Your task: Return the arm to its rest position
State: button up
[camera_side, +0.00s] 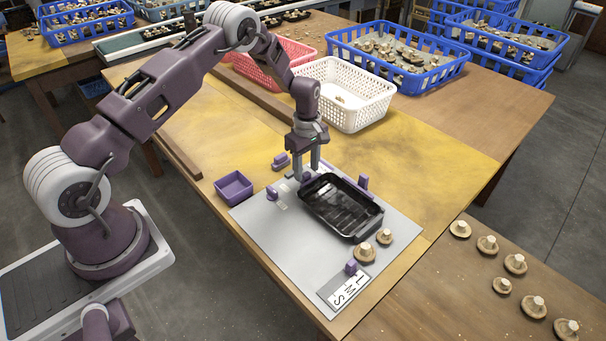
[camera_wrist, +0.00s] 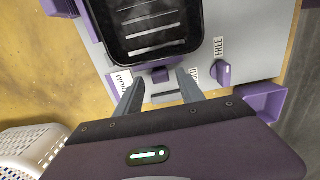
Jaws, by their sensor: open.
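My gripper (camera_side: 307,162) points down above the back edge of the grey mat (camera_side: 262,235). A black tray (camera_side: 340,207) lies on the mat in front of my gripper, held between purple blocks. It looks empty, with pale streaks or ribs on its floor. The tray's near end (camera_wrist: 160,50) lies just beyond the fingertips in the wrist view. Whether the fingertips touch anything cannot be told.
A purple bin (camera_side: 234,188) stands left of the mat. A white basket (camera_side: 343,95) and a pink basket (camera_side: 270,65) stand behind. A blue crate of mushrooms (camera_side: 398,55) is at the back right. Two mushrooms (camera_side: 365,252) sit at the mat's right; several more lie on the brown table.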

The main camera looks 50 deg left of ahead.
jog(key=shift+r, duration=0.65)
jog(key=s+d+r+m+t, duration=0.1)
jog(key=s+d+r+m, duration=0.1)
jog(key=r, duration=0.7)
jog(key=s+d+r+m+t, duration=0.1)
jog(key=s+d+r+m, duration=0.15)
jog(key=r, duration=0.55)
jog(key=s+d+r+m, duration=0.2)
jog(key=s+r+m, duration=0.1)
jog(key=r, duration=0.6)
jog(key=s+d+r+m+t, duration=0.2)
jog(key=s+d+r+m, duration=0.15)
jog(key=s+r, duration=0.6)
jog(key=s+d+f+m+t, duration=0.1)
jog(key=s+m, duration=0.6)
jog(key=s, duration=1)
jog(key=shift+f+t, duration=0.3)
jog(key=shift+f, duration=0.1)
